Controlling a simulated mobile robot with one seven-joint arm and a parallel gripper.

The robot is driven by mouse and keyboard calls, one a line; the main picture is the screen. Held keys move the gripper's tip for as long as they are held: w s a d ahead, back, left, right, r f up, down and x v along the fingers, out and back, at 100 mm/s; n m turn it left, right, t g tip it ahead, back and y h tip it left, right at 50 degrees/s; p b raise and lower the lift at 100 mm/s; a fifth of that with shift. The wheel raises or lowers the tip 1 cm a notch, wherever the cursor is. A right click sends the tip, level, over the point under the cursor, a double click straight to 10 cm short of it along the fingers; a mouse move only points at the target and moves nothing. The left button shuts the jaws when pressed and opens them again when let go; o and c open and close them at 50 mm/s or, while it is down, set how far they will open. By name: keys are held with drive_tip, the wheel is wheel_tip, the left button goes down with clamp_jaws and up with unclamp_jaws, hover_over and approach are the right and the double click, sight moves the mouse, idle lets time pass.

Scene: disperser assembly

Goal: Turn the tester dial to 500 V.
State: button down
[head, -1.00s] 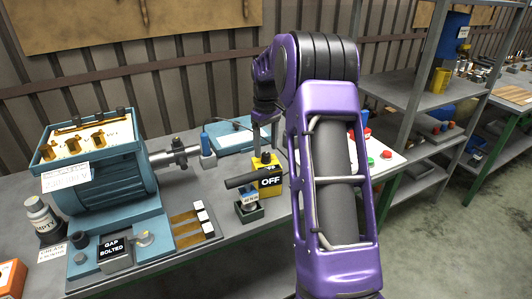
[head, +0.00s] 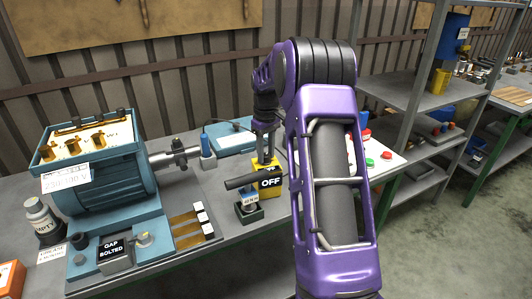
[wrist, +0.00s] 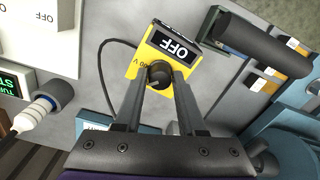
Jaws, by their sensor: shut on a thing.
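The tester is a yellow box (head: 267,190) on the bench, right of the motor, with a black label reading OFF. It fills the upper middle of the wrist view (wrist: 197,65). Its dial is a dark round knob (wrist: 159,74) on the yellow face, with partly covered lettering ending in "0 V" beside it. My gripper (wrist: 160,80) is shut on the dial, one finger on each side. In the head view my gripper (head: 265,148) reaches down onto the tester from above. The dial is hidden there, and its exact setting cannot be read.
A black cylinder (head: 241,181) lies close to the tester's left, above a small dark green holder (head: 249,212). A cable runs from the tester. The teal motor (head: 105,175) stands at left. A white panel with red and green buttons (head: 385,156) is at right.

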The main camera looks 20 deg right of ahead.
sight(266, 155)
drive_tip(key=shift+m, duration=0.3)
drive_tip(key=m, duration=0.2)
drive_tip(key=shift+m+p, duration=0.3)
drive_tip(key=shift+p, duration=0.05)
drive_tip(key=shift+m, duration=1.4)
drive_tip(key=c, duration=0.5)
unclamp_jaws()
drive_tip(key=shift+r, duration=0.1)
wheel_tip(266, 155, up, 17)
drive_tip(key=shift+r, duration=0.15)
